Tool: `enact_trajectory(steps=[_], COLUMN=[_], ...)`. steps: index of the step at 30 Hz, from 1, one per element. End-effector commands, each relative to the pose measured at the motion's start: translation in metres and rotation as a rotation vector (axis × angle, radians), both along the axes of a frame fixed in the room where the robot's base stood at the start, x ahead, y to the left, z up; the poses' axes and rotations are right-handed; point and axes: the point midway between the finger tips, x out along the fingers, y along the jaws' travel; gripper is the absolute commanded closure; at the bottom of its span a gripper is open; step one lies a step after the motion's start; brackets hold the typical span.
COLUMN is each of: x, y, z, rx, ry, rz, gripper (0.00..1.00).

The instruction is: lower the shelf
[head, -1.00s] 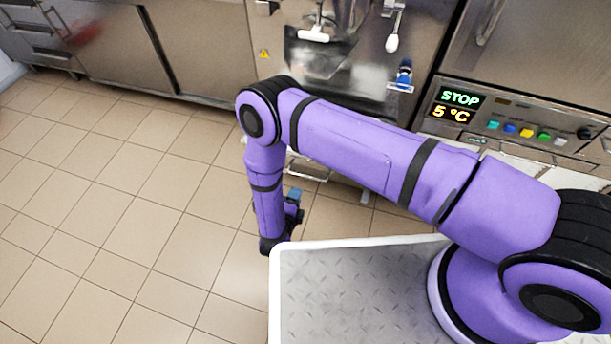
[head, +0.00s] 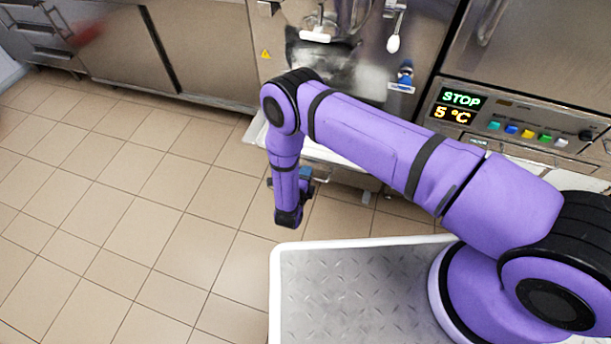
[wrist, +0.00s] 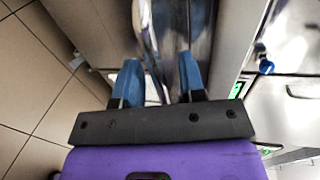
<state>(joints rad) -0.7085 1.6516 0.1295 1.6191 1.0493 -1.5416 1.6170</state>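The pale shelf (head: 256,131) sticks out from the front of the steel freezer, below its outlet. Its left corner shows, and my arm covers much of the rest. My gripper (head: 305,176) is low down at the shelf's front, mostly behind my wrist; one blue finger shows. In the wrist view my gripper (wrist: 161,76) has its two blue fingers apart. Shiny metal shows beyond and between the fingers, but I cannot tell whether they touch it. The shelf is not clearly made out in the wrist view.
The freezer front (head: 425,45) has a hanging white-tipped lever (head: 394,43) and a blue knob (head: 405,76). A control panel (head: 458,112) reads STOP and 5 °C. Steel cabinets (head: 205,50) line the wall. Tiled floor (head: 130,210) is clear on the left.

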Motion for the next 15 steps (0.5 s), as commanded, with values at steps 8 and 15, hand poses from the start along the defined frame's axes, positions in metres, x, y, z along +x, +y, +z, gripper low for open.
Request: enact_trajectory(steps=[8, 15], x=[-0.0001, -0.0003], y=[0.0, 0.0], z=[-0.0001, -0.0004], rx=[0.0, 0.0], ry=[0.0, 0.0], rz=[0.0, 0.0], gripper=[0.88, 1.0])
